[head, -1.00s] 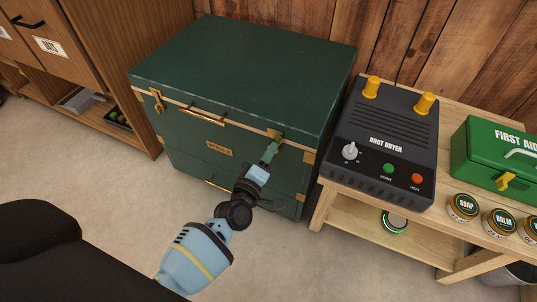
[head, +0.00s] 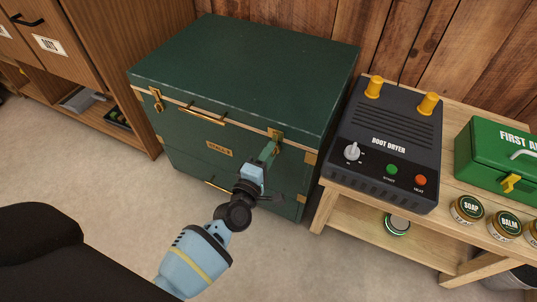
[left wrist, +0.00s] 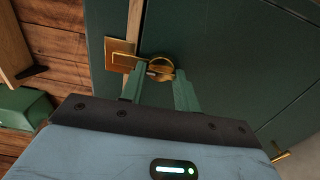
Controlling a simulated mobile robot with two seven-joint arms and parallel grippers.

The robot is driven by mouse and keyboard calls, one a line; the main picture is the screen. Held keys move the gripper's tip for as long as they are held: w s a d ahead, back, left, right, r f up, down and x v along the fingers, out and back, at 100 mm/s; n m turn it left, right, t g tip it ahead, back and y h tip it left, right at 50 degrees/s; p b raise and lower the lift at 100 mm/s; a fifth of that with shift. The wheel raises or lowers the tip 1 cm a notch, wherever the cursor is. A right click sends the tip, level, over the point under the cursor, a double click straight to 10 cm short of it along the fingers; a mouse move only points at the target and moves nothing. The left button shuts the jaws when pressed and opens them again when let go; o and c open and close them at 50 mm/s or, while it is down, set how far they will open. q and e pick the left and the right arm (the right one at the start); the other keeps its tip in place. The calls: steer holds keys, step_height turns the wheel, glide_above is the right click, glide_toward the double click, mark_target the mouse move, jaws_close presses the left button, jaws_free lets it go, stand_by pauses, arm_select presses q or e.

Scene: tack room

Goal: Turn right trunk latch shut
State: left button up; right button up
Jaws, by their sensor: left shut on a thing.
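The dark green trunk (head: 240,75) stands closed against the wall, with brass trim and corners. Its right latch (head: 275,134) is on the front near the right corner, and its left latch (head: 156,98) is at the front left. My left gripper (head: 271,152) is at the right latch, reaching up from below. In the left wrist view, the green fingers (left wrist: 161,80) are closed around the brass turning part of the right latch (left wrist: 161,66), beside its square plate (left wrist: 120,55). The fingers hide part of the latch. My right gripper is out of view.
A wooden bench (head: 325,205) to the right holds a boot dryer (head: 385,140), a green first aid box (head: 495,160) and several tins. A wooden cabinet (head: 85,70) stands left of the trunk. The floor before the trunk is clear.

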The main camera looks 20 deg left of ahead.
arm_select(q)
steer(key=o, duration=0.9)
steer(key=shift+o, duration=0.3)
steer(key=s+p, duration=0.1)
steer(key=s, duration=0.6)
steer(key=shift+s+p, duration=0.3)
steer(key=shift+s, duration=0.1)
steer(key=shift+a, duration=0.1)
steer(key=shift+s+f, duration=0.1)
